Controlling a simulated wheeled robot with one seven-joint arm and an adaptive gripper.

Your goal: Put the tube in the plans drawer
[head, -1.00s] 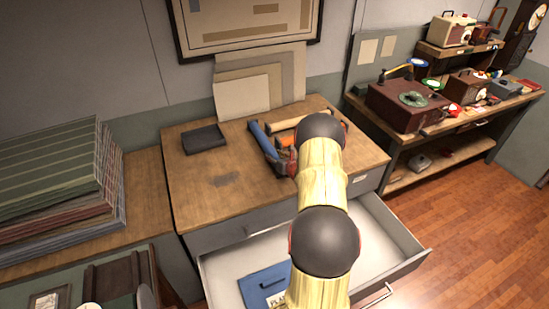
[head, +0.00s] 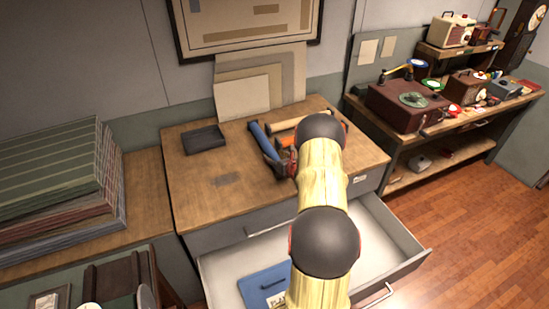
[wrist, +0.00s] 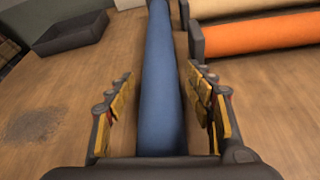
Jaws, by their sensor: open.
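A blue tube (head: 263,141) lies on top of the wooden plan chest (head: 200,205). In the wrist view the blue tube (wrist: 163,80) runs lengthwise between the two fingers of my open gripper (wrist: 163,115), with a gap on each side. In the head view my gripper (head: 280,163) is at the near end of the tube, partly hidden by my arm. An orange tube (wrist: 262,35) and a cream tube (wrist: 235,8) lie to the right. The drawer (head: 385,228) below is pulled out and holds a blue folder (head: 262,286) with a partly hidden label.
A dark shallow tray (head: 204,139) sits at the left of the chest top. Boards (head: 243,97) lean on the wall behind. Stacked striped sheets (head: 55,185) stand to the left. A bench with old radios (head: 405,105) stands to the right.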

